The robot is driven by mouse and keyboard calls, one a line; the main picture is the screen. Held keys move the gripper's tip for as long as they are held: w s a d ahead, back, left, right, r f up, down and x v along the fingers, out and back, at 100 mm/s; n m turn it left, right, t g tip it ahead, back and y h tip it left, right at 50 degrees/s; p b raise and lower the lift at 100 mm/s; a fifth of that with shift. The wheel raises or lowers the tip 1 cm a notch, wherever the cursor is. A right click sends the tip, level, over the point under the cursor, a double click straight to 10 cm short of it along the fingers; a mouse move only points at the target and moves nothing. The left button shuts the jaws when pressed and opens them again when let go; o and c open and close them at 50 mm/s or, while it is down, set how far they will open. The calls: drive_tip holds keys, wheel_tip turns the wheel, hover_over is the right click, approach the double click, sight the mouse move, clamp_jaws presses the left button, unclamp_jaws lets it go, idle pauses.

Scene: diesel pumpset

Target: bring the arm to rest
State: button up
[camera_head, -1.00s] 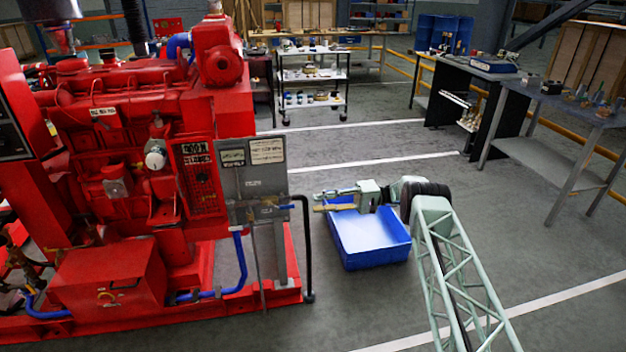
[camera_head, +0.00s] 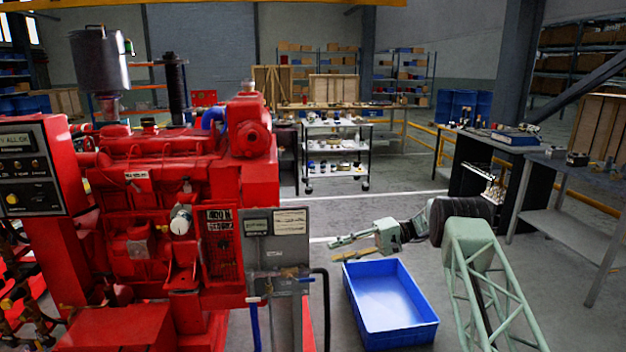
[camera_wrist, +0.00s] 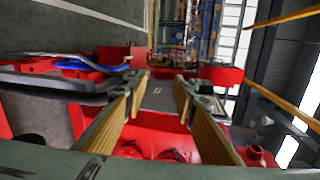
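My gripper (camera_head: 335,249) is at the end of my pale green arm, held level beside the red engine in the head view. It points left, toward the grey panel, and appears above the far left edge of the blue bin. In the wrist view, the two tan-padded fingers of my gripper (camera_wrist: 158,88) stand apart with nothing between them. Beyond them is the red engine (camera_wrist: 165,135), seen sideways.
The blue bin (camera_head: 402,332) stands on the floor below my arm and looks empty. The red pumpset (camera_head: 160,190) with its grey panel (camera_head: 290,255) fills the left. A trolley (camera_head: 338,150) and benches (camera_head: 560,205) stand behind. Floor between is clear.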

drive_tip(key=s+a+r+h, duration=0.15)
drive_tip(key=s+r, duration=0.35)
drive_tip(key=r, duration=0.5)
drive_tip(key=s+r+h, duration=0.3)
drive_tip(key=s+r, duration=0.2)
drive_tip(key=r, duration=0.5)
drive_tip(key=s+d+r+m+t+h, duration=0.1)
drive_tip(key=s+r+h, duration=0.1)
drive_tip(key=s+r, duration=0.6)
drive_tip(key=s+d+r+t+h, duration=0.15)
drive_tip(key=s+r, duration=0.35)
drive_tip(key=s, duration=0.6)
drive_tip(key=s+d+r+t+h, duration=0.1)
drive_tip(key=s+d+r+h, duration=0.15)
drive_tip(key=s, duration=0.95)
drive_tip(key=s+d+r+h, duration=0.2)
drive_tip(key=s+r, duration=0.1)
drive_tip(key=s, duration=0.9)
drive_tip(key=s+d+f+t+h, duration=0.1)
drive_tip(key=s+d+f, duration=0.1)
drive_tip(key=s, duration=0.8)
drive_tip(key=s+d+f+t+h, duration=0.2)
drive_tip(key=s+d, duration=0.2)
drive_tip(key=s, duration=0.6)
drive_tip(key=shift+s+d+f+p, duration=0.15)
drive_tip(key=shift+f+p, duration=0.15)
drive_tip(key=shift+f, duration=0.1)
